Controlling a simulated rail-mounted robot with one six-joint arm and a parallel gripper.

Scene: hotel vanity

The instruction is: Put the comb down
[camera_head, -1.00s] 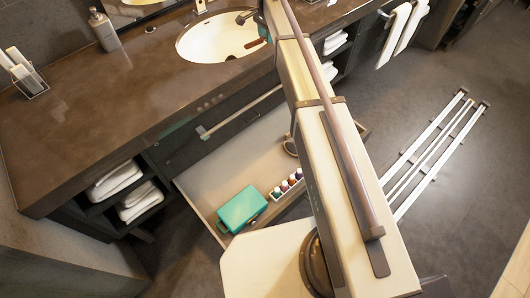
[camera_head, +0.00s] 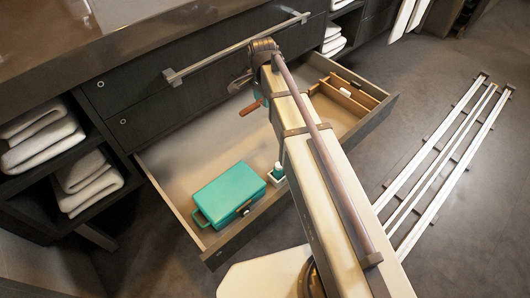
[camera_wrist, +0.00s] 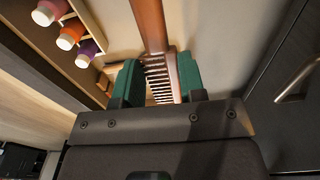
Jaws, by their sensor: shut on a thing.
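The comb is brown, with a plain handle and a row of teeth. In the wrist view the comb (camera_wrist: 150,25) stands between the two green fingers of my gripper (camera_wrist: 160,80), which are shut on its toothed part. In the head view the brown comb handle (camera_head: 250,108) sticks out to the left of my gripper (camera_head: 263,100). The gripper is over the open drawer (camera_head: 165,163), towards its back. My arm partly hides the gripper and comb there. I cannot tell whether the comb touches the drawer floor.
A teal case (camera_head: 228,194) lies in the drawer's front left. A small bottle (camera_head: 279,169) stands beside it; the wrist view shows several coloured bottles (camera_wrist: 70,34). A wooden divided tray (camera_head: 350,95) fills the drawer's right end. A bar handle (camera_head: 235,48) runs above. The drawer's back left is clear.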

